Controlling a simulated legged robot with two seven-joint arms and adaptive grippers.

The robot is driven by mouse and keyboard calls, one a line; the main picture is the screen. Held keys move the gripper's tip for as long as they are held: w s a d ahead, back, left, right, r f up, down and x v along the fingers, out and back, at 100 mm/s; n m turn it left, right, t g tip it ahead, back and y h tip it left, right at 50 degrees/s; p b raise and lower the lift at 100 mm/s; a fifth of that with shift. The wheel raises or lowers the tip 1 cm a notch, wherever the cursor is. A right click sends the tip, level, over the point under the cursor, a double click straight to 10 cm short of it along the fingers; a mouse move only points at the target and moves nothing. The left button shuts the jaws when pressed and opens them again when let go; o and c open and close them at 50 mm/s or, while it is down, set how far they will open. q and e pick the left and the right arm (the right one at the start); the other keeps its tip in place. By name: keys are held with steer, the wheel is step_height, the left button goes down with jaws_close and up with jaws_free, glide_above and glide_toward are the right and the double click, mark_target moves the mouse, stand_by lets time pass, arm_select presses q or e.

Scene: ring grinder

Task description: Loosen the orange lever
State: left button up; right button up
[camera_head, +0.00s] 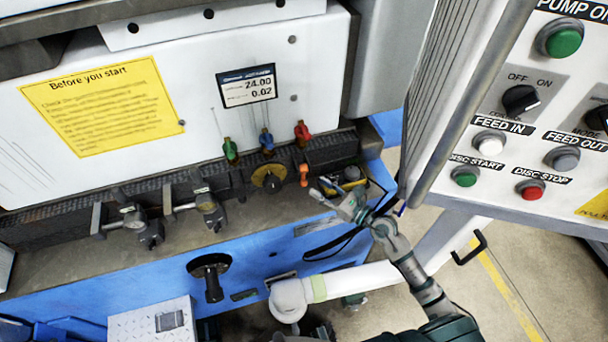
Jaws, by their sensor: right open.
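The small orange lever (304,175) hangs on the dark rail at the front of the white machine, below the red-handled valve (302,133) and right of a yellow round knob (271,179). My right gripper (323,189) comes in from the lower right. Its fingers are open and point left, a little below and right of the orange lever. They look empty and apart from the lever, though the exact depth gap is hard to judge. My left gripper is not in view.
Green (230,150) and blue (267,141) valves stand left of the red one. Metal clamps (205,208) sit on the ledge further left. A black handwheel (210,272) is on the blue front. The control panel (522,130) stands close on the right.

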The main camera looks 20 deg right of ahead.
mark_target(303, 180)
steer(key=x, duration=0.7)
steer(key=shift+a, duration=0.1)
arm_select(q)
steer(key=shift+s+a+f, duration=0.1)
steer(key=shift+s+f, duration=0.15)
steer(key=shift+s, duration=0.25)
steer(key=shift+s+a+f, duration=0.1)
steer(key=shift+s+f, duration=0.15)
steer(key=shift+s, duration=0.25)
arm_select(e)
steer(key=shift+c, duration=0.2)
jaws_close()
